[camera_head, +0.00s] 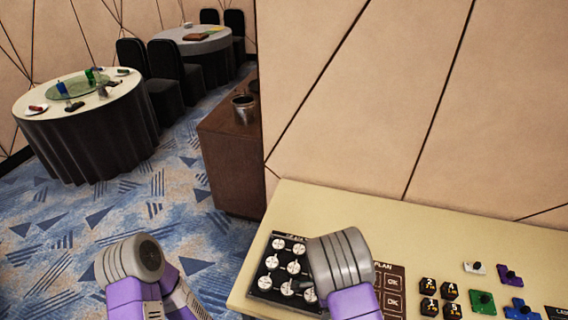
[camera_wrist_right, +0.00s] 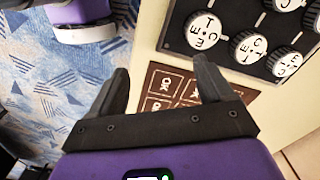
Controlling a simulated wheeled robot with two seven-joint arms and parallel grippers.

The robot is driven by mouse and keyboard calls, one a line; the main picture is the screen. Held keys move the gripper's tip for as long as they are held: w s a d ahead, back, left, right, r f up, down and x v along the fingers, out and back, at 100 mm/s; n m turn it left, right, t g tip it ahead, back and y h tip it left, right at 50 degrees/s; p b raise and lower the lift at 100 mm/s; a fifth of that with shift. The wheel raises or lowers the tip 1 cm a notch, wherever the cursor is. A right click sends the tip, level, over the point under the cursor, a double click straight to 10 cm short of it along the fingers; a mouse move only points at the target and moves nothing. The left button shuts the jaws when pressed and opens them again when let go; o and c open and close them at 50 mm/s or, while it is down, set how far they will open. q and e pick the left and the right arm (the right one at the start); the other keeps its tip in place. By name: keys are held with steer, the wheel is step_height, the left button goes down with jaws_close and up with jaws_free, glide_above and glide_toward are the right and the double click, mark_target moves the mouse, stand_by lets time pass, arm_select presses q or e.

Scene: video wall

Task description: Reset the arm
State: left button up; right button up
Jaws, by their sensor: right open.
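My right arm reaches over the cream tabletop (camera_head: 350,205) in the head view, showing its grey joint and purple link. In the right wrist view my right gripper (camera_wrist_right: 160,66) is open and empty, with two black fingers spread apart. Between and beyond its fingers lies a brown card with OK squares (camera_wrist_right: 169,88). A black panel with white lettered knobs (camera_wrist_right: 207,37) is at the upper right of that view. My left arm shows at the bottom of the head view, left of the tabletop; its gripper is out of view.
The knob panel (camera_head: 265,283) lies by the tabletop's left edge, partly covered by my right arm. Black number blocks (camera_head: 428,286) and green (camera_head: 483,301) and blue pieces sit at right. A wall stands behind. A brown cabinet (camera_head: 232,165) and round table (camera_head: 75,115) are beyond open carpet.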

steer(key=s+d+f+n+g+b, duration=0.1)
steer(key=s+d+f+n+b, duration=0.2)
steer(key=s+f+n, duration=0.5)
arm_select(q)
step_height(320, 180, down, 6)
steer(key=b, duration=0.3)
steer(key=shift+s, duration=0.2)
arm_select(e)
steer(key=s+a+f+n+t+y, duration=0.1)
steer(key=s+a+f+n+y, duration=0.2)
steer(key=s, duration=0.5)
steer(key=shift+a+f+n+t+y, duration=0.25)
steer(key=shift+a+n+y, duration=0.35)
steer(key=shift+a+n, duration=0.55)
arm_select(q)
steer(key=shift+f, duration=0.1)
